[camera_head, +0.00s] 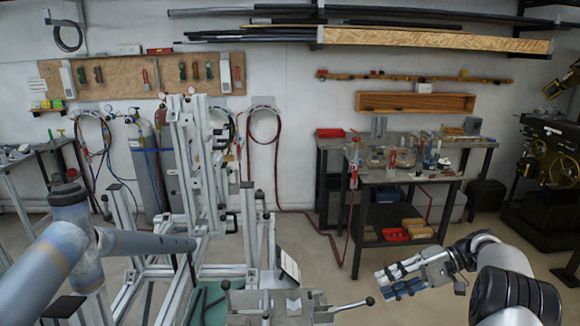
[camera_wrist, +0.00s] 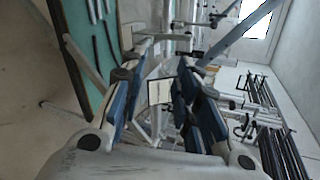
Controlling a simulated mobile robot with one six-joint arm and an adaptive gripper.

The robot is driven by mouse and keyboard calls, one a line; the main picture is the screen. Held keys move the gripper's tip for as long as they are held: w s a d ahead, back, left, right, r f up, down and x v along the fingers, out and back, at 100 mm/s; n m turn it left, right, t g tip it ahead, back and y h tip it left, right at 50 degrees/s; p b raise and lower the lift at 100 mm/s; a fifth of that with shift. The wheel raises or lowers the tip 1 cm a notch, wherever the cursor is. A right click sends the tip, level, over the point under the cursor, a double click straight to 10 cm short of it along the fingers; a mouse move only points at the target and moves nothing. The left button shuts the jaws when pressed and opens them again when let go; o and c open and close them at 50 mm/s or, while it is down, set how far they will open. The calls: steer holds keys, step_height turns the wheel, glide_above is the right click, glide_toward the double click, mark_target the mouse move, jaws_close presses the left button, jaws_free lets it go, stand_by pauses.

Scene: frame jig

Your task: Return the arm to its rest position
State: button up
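My arm comes in from the lower right of the head view. My gripper (camera_head: 386,283) points left, in the air to the right of the jig, with bare floor behind it. Its two blue-padded fingers stand apart, with nothing visible between them. In the wrist view my gripper (camera_wrist: 164,62) also shows both fingers spread, with a clear gap. The silver jig frame (camera_head: 190,180) stands left of centre in the head view, apart from the gripper.
Blue-grey tubes (camera_head: 68,250) fill the left foreground. A metal fixture with black-knobbed levers (camera_head: 300,303) is at the bottom centre, close left of my gripper. A cluttered workbench (camera_head: 430,175) stands behind. A dark machine (camera_head: 550,170) is at the right. Grey floor lies between.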

steer(key=s+a+r+h, duration=0.8)
steer(key=s+a+r, duration=0.4)
steer(key=a+r, duration=0.15)
steer(key=s+f+n+t+h, duration=0.2)
steer(key=s+t+h, duration=0.3)
steer(key=s, duration=1.4)
steer(key=shift+s+a+f+h, duration=0.2)
steer(key=shift+s+f+h, duration=0.05)
steer(key=shift+f+h, duration=0.2)
steer(key=shift+d, duration=0.15)
